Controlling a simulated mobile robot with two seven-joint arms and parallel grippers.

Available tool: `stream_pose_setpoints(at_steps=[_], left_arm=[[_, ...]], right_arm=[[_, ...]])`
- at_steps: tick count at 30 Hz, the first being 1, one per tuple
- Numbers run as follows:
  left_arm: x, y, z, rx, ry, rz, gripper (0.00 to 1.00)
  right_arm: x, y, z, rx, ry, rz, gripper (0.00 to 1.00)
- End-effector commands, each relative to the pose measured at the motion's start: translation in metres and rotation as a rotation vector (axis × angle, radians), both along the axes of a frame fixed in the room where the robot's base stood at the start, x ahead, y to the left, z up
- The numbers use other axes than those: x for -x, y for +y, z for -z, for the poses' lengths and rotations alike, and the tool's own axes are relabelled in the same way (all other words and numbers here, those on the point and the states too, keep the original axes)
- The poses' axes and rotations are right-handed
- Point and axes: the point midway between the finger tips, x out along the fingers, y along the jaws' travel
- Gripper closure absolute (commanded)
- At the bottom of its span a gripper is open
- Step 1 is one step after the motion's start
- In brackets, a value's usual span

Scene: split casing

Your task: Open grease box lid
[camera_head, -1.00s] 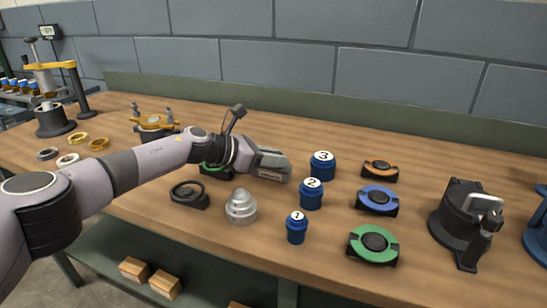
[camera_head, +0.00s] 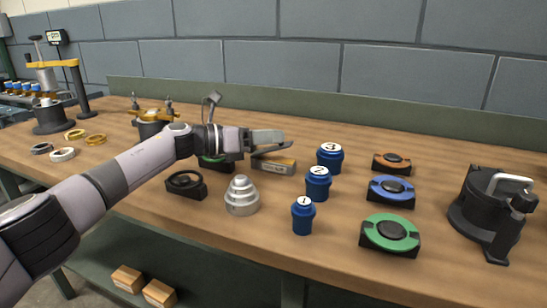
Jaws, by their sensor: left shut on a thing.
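The grease box (camera_head: 273,165) is a small, low, pale box with a tan label, on the bench left of the blue number 3 jar. My left gripper (camera_head: 270,141) is just above the box, with its fingers pointing right. It is shut on a flat grey piece, which looks like the grease box lid (camera_head: 267,135), held raised over the box. The fingers and the grey piece overlap, so the exact grip is hard to see. The inside of the box is hidden. My right gripper is not in view.
Blue jars 1 (camera_head: 303,216), 2 (camera_head: 317,184) and 3 (camera_head: 330,157) stand to the right. Beyond them are orange (camera_head: 391,162), blue (camera_head: 391,190) and green (camera_head: 389,234) round parts. A stepped silver cone (camera_head: 241,196) and a black ring holder (camera_head: 186,184) stand in front.

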Motion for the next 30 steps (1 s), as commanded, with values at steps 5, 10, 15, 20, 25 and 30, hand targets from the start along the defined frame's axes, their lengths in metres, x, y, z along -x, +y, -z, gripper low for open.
stream_pose_setpoints(at_steps=[5, 10, 15, 20, 25, 30], left_arm=[[-0.002, 0.006, 0.0, 0.099, 0.031, -0.001, 1.0], [-0.004, 0.01, -0.004, 0.158, 0.052, -0.002, 1.0], [-0.004, 0.012, -0.007, 0.185, 0.06, -0.002, 1.0], [-0.004, 0.012, -0.008, 0.192, 0.063, -0.002, 1.0], [-0.004, 0.012, -0.008, 0.191, 0.063, -0.001, 1.0], [-0.004, 0.012, -0.008, 0.19, 0.062, -0.002, 0.55]], right_arm=[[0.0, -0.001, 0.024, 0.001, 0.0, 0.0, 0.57], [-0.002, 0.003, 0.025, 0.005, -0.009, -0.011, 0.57], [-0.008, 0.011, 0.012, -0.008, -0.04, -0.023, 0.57], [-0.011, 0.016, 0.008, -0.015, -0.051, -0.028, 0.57], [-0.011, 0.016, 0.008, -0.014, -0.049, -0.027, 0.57], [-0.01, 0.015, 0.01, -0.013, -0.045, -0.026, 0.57]])
